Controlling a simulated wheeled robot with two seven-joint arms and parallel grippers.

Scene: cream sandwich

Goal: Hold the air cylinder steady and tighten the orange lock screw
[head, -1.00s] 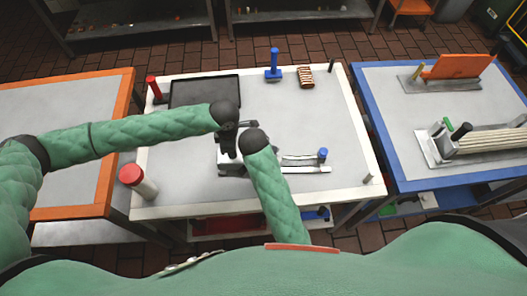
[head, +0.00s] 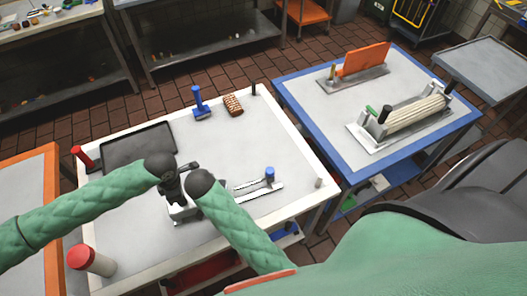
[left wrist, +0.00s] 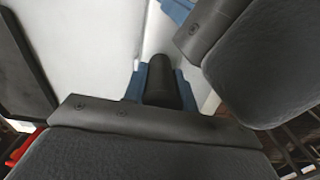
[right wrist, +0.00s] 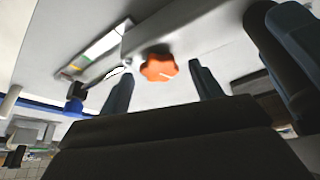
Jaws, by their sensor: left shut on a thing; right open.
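The orange lock screw (right wrist: 160,67) is a lobed knob on a pale metal device in the right wrist view. My right gripper (right wrist: 160,85) is open, with its two fingers apart on either side of the screw; whether they touch it cannot be told. In the left wrist view my left gripper (left wrist: 160,88) is shut on a dark upright cylinder (left wrist: 160,72), which I take to be the air cylinder. In the head view both grippers are close together over the device (head: 180,213), and my arms hide most of it and the screw.
The white-edged table (head: 130,263) carries a black tray (head: 135,147), a red-capped cylinder (head: 92,260), a blue-handled tool (head: 199,104) and a brown striped block (head: 233,105). A blue-edged table (head: 330,115) with another device stands at the right.

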